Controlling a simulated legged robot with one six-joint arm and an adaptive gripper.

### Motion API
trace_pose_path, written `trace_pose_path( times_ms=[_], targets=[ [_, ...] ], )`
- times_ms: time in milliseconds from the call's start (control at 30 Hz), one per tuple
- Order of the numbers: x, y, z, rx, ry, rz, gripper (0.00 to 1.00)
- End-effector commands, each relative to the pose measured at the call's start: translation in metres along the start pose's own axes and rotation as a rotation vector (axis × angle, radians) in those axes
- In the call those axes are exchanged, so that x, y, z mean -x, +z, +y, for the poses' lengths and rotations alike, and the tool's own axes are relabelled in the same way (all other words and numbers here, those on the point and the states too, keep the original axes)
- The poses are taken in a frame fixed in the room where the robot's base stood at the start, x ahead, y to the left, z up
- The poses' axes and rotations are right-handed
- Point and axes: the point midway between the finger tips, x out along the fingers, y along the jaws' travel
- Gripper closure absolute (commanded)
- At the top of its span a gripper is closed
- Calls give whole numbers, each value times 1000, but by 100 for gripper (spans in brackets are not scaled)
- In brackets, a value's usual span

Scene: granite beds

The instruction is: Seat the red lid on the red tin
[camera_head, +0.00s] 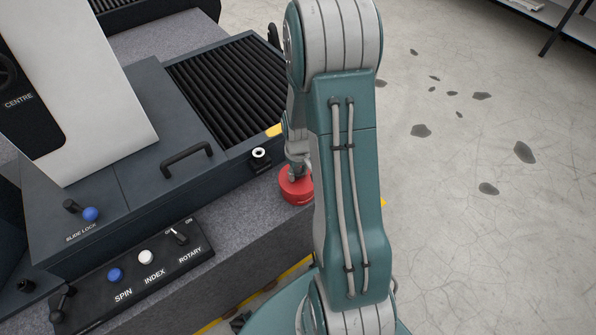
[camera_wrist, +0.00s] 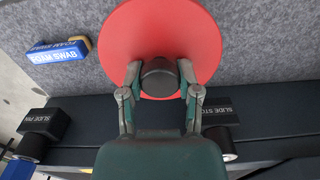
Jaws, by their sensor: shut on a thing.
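The red lid (camera_wrist: 196,32) fills the upper middle of the wrist view as a round disc with a dark knob (camera_wrist: 160,82) at its centre. My gripper (camera_wrist: 160,72) is shut on this knob, one finger on each side. In the head view a red round body (camera_head: 297,193) stands at the granite's right edge, right below my gripper (camera_head: 296,172), partly behind my arm. The red tin cannot be told apart from the lid there. In the wrist view the lid hides whatever is under it. I cannot tell whether the lid is fully seated.
A blue foam swab (camera_wrist: 60,52) lies left of the lid on the grey granite (camera_wrist: 250,50). Blocks labelled slide pin (camera_wrist: 44,124) and slide stop (camera_wrist: 215,110) are near my gripper. A switch panel (camera_head: 140,270) and a black handle (camera_head: 187,158) stand to the left.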

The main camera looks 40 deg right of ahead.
Motion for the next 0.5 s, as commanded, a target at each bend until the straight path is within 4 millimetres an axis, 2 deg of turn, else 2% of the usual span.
trace_pose_path(
  times_ms=[500],
  targets=[
    [-7, 0, 0, 0, 0, 0, 96]
  ],
)
